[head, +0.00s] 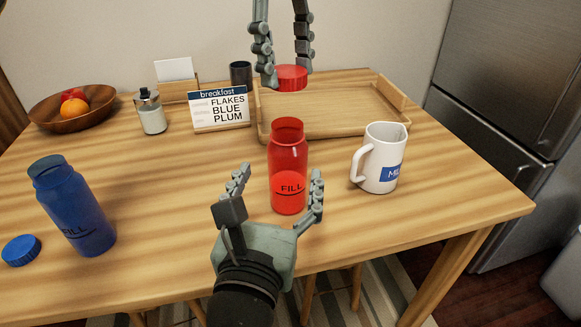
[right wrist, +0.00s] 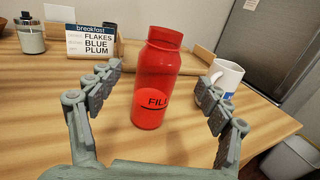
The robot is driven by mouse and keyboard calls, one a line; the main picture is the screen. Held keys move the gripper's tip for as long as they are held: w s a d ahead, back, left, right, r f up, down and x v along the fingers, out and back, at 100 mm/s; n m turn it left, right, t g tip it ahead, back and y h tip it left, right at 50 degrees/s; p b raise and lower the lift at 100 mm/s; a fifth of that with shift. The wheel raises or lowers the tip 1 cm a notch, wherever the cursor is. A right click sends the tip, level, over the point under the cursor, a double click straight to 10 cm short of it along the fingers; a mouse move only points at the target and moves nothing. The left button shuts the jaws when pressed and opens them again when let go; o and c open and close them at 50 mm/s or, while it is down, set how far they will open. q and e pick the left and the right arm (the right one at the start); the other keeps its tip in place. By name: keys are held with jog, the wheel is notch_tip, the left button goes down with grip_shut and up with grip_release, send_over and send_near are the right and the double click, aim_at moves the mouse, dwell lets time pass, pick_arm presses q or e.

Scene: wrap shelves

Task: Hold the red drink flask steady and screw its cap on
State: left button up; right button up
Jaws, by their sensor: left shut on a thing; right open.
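The red drink flask (head: 288,160) stands upright and uncapped near the front of the table. It also shows in the right wrist view (right wrist: 157,75), with a brighter red lower part behind the word FILL. My left gripper (head: 284,78) is shut on the red cap (head: 291,77) and holds it in the air above and behind the flask. My right gripper (head: 277,190) is open, with its fingers at either side of the flask's lower body. In the right wrist view, gaps show between both fingers and the flask.
A white mug (head: 381,158) stands close to the right of the flask. A wooden tray (head: 330,125) and a breakfast sign (head: 221,109) lie behind. A blue flask (head: 72,205) and its blue cap (head: 21,250) are at left. A fruit bowl (head: 52,113) is at the back left.

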jog(key=shift+s, duration=0.15)
jog(key=w, duration=0.4)
jog(key=w+d, duration=0.1)
jog(key=w, duration=0.7)
jog(key=shift+d, duration=0.25)
grip_shut()
dwell(0.3)
dwell(0.4)
